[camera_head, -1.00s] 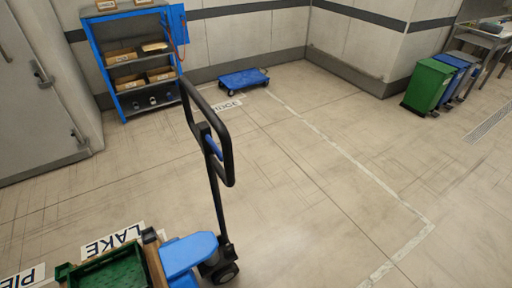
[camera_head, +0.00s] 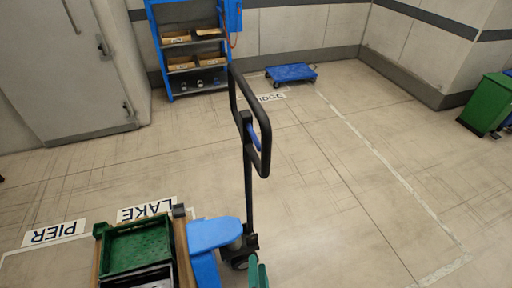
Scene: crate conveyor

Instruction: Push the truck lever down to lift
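The pallet truck (camera_head: 212,236) stands at the bottom centre, with a blue body and a black wheel. Its black upright handle (camera_head: 248,190) ends in a tall loop. The blue lever (camera_head: 254,136) sits inside the lower part of the loop, partly hidden by the loop's bar. Nothing is seen touching the lever or the handle.
A green crate (camera_head: 137,226) sits on a wooden pallet beside the truck. Floor labels PIER (camera_head: 54,232) and LAKE (camera_head: 146,210) lie behind it. A blue shelf (camera_head: 157,60), a blue dolly (camera_head: 291,72) and a green bin (camera_head: 486,103) stand far off. The floor right of the handle is clear.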

